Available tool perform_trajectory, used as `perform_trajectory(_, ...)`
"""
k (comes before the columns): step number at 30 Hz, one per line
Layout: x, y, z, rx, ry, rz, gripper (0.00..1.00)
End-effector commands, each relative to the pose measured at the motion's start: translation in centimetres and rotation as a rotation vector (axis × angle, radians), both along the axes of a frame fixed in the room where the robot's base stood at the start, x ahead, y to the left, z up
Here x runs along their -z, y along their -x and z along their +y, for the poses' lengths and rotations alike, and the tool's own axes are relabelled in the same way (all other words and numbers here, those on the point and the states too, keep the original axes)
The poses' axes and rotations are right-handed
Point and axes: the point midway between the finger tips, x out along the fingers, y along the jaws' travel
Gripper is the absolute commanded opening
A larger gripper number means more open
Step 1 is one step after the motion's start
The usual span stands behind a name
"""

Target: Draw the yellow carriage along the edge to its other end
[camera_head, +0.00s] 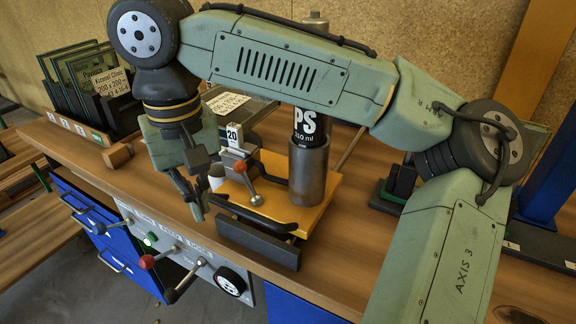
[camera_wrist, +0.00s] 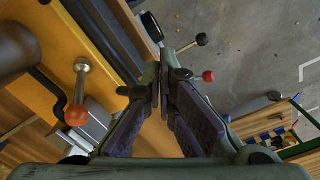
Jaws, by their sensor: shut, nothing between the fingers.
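The yellow carriage (camera_head: 325,188) is a flat plate on the wooden bench near its front edge. It carries a grey cylinder (camera_head: 309,175), a lever with an orange ball (camera_head: 257,200) and a black handle bar (camera_head: 255,216) along its front. A dark block (camera_head: 257,243) sits at its front. In the wrist view the carriage (camera_wrist: 62,42) lies at the left, and the orange ball (camera_wrist: 76,115) shows below it. My gripper (camera_head: 198,214) points down over the bench's front edge, left of the carriage. Its fingers (camera_wrist: 164,78) are shut and empty, apart from the carriage and handle.
A rack of glass panes (camera_head: 90,85) stands at the back left, with a small wooden block (camera_head: 117,155) in front. Below the bench edge, a grey panel (camera_head: 180,250) has levers with red (camera_head: 147,262) and dark knobs. A blue post (camera_head: 552,170) stands at the right.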

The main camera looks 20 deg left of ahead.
Motion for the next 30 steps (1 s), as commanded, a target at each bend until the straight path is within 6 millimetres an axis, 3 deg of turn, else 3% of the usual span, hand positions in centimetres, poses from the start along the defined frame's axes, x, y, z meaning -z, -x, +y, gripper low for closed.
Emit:
perform_trajectory(16, 3.4, 0.0, 0.0, 0.000, -0.001, 0.001, 0.00)
perform_trajectory(30, 3.3, -0.5, 0.0, 0.000, -0.001, 0.003, 0.00)
